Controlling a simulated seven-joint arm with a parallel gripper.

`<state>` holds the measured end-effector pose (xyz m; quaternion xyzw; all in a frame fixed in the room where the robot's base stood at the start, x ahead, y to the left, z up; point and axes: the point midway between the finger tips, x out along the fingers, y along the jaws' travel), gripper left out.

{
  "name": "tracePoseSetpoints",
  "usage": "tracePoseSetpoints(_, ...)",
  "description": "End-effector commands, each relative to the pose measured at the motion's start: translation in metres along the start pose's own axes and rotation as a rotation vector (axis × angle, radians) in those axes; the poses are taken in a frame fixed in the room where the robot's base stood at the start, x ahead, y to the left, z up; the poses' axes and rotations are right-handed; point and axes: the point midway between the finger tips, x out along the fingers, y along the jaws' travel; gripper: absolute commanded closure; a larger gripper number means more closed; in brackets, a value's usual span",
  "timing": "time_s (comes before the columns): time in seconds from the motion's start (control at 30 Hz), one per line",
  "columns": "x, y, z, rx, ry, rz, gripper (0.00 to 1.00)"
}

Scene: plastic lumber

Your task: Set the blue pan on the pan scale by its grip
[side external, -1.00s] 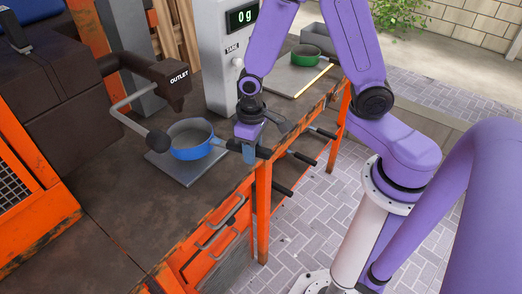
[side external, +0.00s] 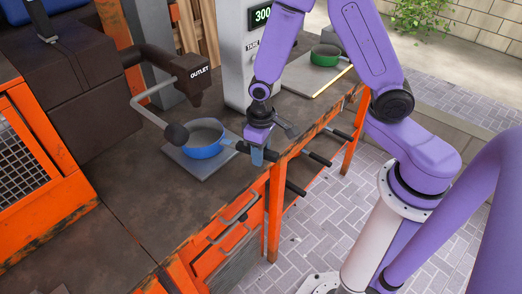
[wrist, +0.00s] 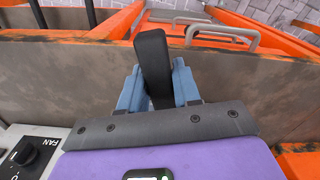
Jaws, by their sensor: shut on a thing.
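The blue pan (side external: 206,141) is at the grey square plate (side external: 203,172) under the outlet (side external: 199,73), its open top up. I cannot tell whether its base rests fully on the plate. Its black grip (side external: 243,148) points right, toward the bench's front edge. My gripper (side external: 262,156) is shut on the grip. In the wrist view the black grip (wrist: 152,55) stands between my two blue fingers (wrist: 158,88). The display (side external: 262,15) on the grey column reads 300; anything after that is hidden by my arm.
A green pan (side external: 326,55) sits on another plate (side external: 307,80) at the back right. A lever with a dark knob (side external: 176,134) hangs close to the blue pan's left side. Black handles (side external: 318,159) stick out from the bench front. The bench's near left top is clear.

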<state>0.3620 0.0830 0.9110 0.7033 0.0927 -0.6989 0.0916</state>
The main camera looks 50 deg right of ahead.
Motion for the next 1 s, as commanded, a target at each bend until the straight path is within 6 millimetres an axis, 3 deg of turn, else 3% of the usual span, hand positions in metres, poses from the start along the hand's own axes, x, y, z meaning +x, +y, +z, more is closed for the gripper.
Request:
tracePoseSetpoints(0.03,0.0,0.0,0.001,-0.001,-0.004,0.001,0.58)
tracePoseSetpoints(0.1,0.0,0.0,0.001,-0.001,-0.004,0.001,0.38)
tracePoseSetpoints(0.57,-0.009,0.0,0.0,0.0,-0.001,0.0,0.38)
tracePoseSetpoints(1.0,-0.073,-0.001,-0.001,-0.001,0.002,-0.001,0.38)
